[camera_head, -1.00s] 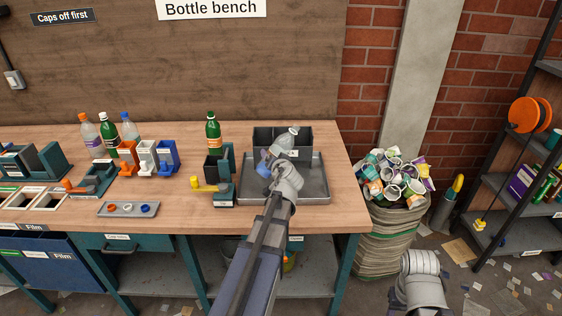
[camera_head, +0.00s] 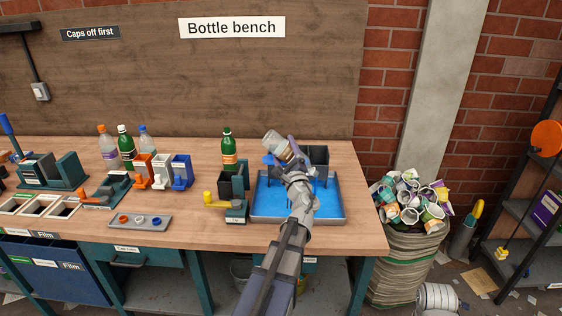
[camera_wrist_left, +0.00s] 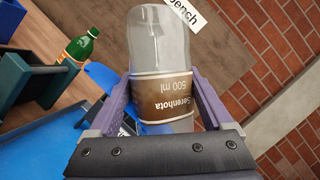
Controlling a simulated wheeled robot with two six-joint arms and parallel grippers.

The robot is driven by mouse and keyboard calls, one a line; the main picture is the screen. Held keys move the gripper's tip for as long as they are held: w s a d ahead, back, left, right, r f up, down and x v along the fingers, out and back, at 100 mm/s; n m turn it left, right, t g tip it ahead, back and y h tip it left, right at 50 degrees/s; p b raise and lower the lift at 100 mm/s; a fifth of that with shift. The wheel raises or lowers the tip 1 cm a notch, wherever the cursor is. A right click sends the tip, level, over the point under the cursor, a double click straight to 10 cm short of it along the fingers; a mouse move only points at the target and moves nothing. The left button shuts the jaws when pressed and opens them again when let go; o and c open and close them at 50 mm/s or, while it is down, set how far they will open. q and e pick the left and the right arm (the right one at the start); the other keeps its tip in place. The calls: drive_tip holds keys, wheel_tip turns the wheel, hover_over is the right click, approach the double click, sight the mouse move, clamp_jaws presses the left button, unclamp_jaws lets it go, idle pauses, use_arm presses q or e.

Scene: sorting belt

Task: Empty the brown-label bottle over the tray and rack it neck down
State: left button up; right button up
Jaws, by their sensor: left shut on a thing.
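The brown-label bottle (camera_wrist_left: 165,95) is clear, and the part I see above its label looks empty. My left gripper (camera_head: 290,162) is shut around its label over the tray. In the head view the bottle (camera_head: 274,143) is tilted base-up toward the upper left; its neck is hidden by my gripper. In the left wrist view the label print is upside down between the purple fingers (camera_wrist_left: 160,105). The grey tray (camera_head: 283,220) holds bright blue liquid. A dark grey box with compartments (camera_head: 320,155), perhaps the rack, stands at the tray's back, partly hidden by my arm.
A green bottle (camera_head: 228,150) stands behind a dark holder and a yellow-handled device (camera_head: 216,200) left of the tray. Several bottles and small coloured bins (camera_head: 181,172) stand further left. A full sack of cups (camera_head: 400,255) is right of the bench. The front bench edge is clear.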

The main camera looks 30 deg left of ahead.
use_arm(q)
drive_tip(key=d+m+t, duration=0.1)
drive_tip(key=m, duration=0.2)
drive_tip(key=w+r+m+t+h, duration=0.1)
drive_tip(key=m, duration=0.2)
drive_tip(key=d+m+t, duration=0.1)
drive_tip(key=m, duration=0.1)
drive_tip(key=shift+w+d+r+m+t+h+b, duration=0.3)
drive_tip(key=shift+w+d+r+m+b, duration=0.05)
drive_tip(key=shift+m+b, duration=0.05)
drive_tip(key=m, duration=0.1)
drive_tip(key=d+m+t+h, duration=0.1)
drive_tip(key=m, duration=0.1)
drive_tip(key=w+r+m+t+h, duration=0.1)
drive_tip(key=m, duration=0.1)
drive_tip(key=shift+d, duration=0.35)
